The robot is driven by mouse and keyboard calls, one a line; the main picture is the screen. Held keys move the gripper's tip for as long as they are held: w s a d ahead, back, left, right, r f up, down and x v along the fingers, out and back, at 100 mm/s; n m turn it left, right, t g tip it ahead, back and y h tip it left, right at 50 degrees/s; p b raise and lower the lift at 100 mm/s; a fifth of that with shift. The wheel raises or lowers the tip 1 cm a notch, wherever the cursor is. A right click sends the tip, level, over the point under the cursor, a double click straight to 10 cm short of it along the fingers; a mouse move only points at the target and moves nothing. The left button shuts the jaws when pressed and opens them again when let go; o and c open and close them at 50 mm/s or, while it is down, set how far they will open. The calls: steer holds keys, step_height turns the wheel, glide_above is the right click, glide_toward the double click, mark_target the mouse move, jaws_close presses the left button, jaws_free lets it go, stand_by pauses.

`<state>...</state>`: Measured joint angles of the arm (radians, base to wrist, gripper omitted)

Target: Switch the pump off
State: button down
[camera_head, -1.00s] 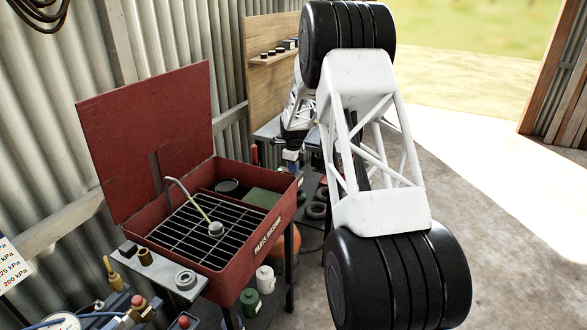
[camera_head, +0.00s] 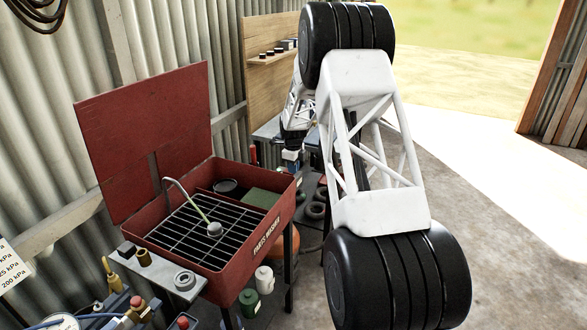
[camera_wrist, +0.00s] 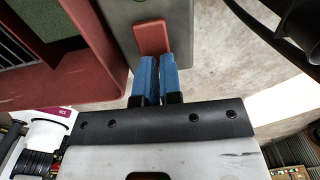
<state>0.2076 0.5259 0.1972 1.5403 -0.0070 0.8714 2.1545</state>
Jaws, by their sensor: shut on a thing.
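In the wrist view, a red switch paddle (camera_wrist: 152,40) stands out from a grey box (camera_wrist: 180,20). My gripper (camera_wrist: 152,75) has its two blue fingers close together at the paddle's near end, shut on the red paddle. The fingers hide that end, so how deep the hold is cannot be seen. The red parts washer (camera_wrist: 95,85) lies left of the box. In the head view, the washer (camera_head: 262,245) stands open with its lid raised, and a bent spout (camera_head: 175,185) over its grate. The switch cannot be made out there.
A bench with several small parts (camera_head: 183,281) stands at the washer's near left. Containers (camera_head: 264,279) sit below the washer. A wooden shelf board (camera_head: 270,60) is at the wall. Concrete floor (camera_head: 480,190) is clear on the right.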

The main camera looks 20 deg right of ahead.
steer(key=shift+w+a+f, duration=0.1)
steer(key=shift+a+f, duration=0.6)
steer(key=shift+a, duration=0.1)
steer(key=shift+w+r, duration=0.1)
step_height(320, 180, up, 15)
steer(key=shift+d, duration=0.25)
stand_by(0.5)
steer(key=shift+w+r, duration=0.1)
steer(key=shift+r, duration=0.05)
